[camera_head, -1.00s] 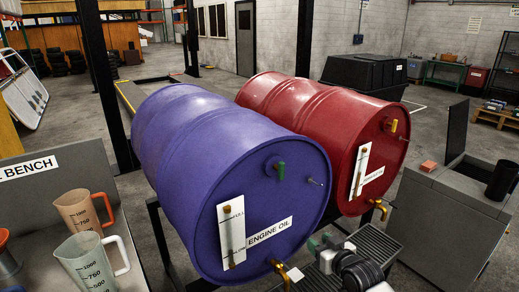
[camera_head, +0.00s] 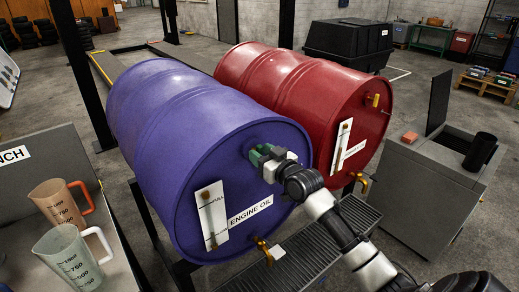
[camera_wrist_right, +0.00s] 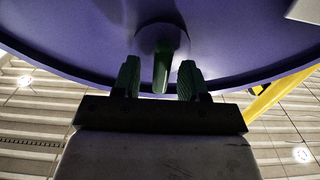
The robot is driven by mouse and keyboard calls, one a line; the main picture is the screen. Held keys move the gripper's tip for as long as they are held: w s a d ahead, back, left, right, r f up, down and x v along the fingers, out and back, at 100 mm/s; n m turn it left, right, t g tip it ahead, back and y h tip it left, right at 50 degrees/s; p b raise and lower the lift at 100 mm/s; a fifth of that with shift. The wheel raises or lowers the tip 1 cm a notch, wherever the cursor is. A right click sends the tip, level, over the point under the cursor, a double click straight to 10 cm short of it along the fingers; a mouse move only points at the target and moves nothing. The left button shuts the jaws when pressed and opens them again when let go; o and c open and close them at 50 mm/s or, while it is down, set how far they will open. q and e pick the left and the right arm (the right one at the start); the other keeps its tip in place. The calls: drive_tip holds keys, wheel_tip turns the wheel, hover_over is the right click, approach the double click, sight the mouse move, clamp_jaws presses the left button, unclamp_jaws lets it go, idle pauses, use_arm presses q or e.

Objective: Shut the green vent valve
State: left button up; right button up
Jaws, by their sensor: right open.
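The blue drum (camera_head: 150,110) labelled ENGINE OIL lies on its side on a stand, its round end facing me. My right gripper (camera_head: 260,156) is at the upper part of that end and covers the green vent valve in the head view. In the right wrist view the valve's green handle (camera_wrist_right: 161,72) points straight out between the two fingers of my right gripper (camera_wrist_right: 159,80). The fingers are open, one on each side of the handle, with a visible gap on both sides. My left gripper is out of view.
A red drum (camera_head: 290,85) with a yellow valve handle (camera_head: 376,100) lies right beside the blue one. A brass tap (camera_head: 262,246) sits low on the blue drum above a grating (camera_head: 310,255). Two measuring jugs (camera_head: 70,258) stand on the bench at left.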

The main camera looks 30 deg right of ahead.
drive_tip(key=shift+w+a, duration=0.1)
drive_tip(key=shift+w, duration=0.4)
clamp_jaws()
